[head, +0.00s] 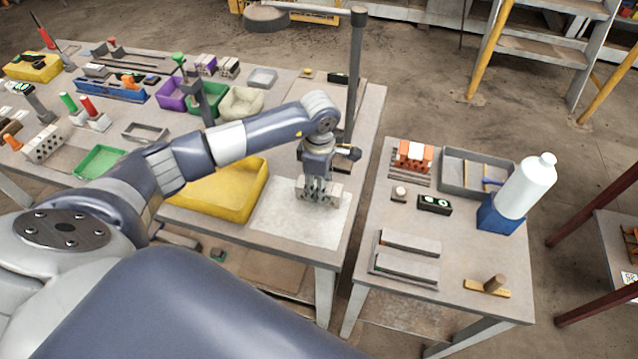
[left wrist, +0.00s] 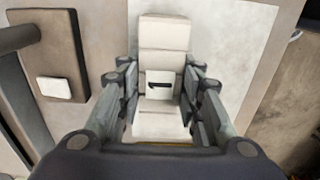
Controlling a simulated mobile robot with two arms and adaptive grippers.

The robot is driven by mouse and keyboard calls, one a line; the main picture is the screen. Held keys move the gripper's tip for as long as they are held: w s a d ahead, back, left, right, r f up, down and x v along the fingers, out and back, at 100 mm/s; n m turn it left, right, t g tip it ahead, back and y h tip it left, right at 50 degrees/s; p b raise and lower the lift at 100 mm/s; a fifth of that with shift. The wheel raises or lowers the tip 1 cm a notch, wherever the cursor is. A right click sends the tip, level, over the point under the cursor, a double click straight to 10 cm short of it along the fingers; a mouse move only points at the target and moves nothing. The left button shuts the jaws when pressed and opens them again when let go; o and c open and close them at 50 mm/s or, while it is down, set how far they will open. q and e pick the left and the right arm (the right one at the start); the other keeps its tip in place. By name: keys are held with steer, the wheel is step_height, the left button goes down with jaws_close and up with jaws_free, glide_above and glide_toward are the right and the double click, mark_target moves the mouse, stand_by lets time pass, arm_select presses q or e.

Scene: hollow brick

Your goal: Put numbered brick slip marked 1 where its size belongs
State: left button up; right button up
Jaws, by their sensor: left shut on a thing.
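The brick slip marked 1 (left wrist: 162,84) is a pale, segmented block with a black 1 on a white label. It lies between the fingers of my left gripper (left wrist: 158,110) in the left wrist view. In the head view my left gripper (head: 318,190) points down over a pale sheet (head: 290,232) near the front right of the main table. It is shut on the pale block (head: 333,198), whose near face shows partly between and beside the fingers. I cannot tell whether the block touches the sheet. My right gripper is not in view.
A yellow tray (head: 248,195) lies left of the sheet. Purple (head: 172,96), green (head: 213,98) and cream (head: 243,104) bins stand behind my arm. A dark post (head: 356,75) rises behind the gripper. The side table holds a grey tray (head: 447,178), a white bottle (head: 525,185) and a slotted holder (head: 405,270).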

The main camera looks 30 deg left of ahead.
arm_select(q)
steer(key=shift+f, duration=0.2)
steer(key=o, duration=1.2)
steer(key=shift+r, duration=0.1)
steer(key=shift+o, duration=0.3)
steer(key=shift+r, duration=0.4)
step_height(320, 180, up, 12)
steer(key=b, duration=0.4)
steer(key=shift+f, duration=0.2)
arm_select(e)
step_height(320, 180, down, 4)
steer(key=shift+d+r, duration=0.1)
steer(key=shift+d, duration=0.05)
